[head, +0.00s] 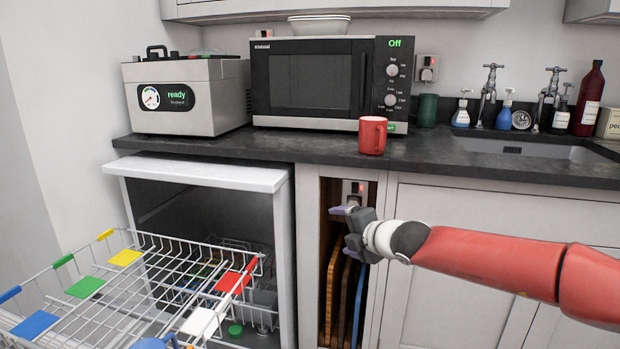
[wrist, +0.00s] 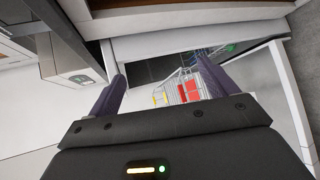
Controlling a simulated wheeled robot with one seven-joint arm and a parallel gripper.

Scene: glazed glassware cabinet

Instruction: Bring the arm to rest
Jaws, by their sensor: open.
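My gripper (head: 343,227) is at the end of my red arm, which reaches in from the right in the head view. It is in front of the narrow open slot below the counter, a little below the counter's front edge. Its jaws are apart with nothing between them. In the wrist view, the two dark purple fingers of my gripper (wrist: 158,88) are spread, with empty space between them.
A dishwasher (head: 205,172) stands open at left, its white wire rack (head: 100,290) pulled out. A red mug (head: 373,135) stands on the dark counter (head: 300,150) near its front edge. Boards (head: 344,300) stand upright in the slot below my gripper.

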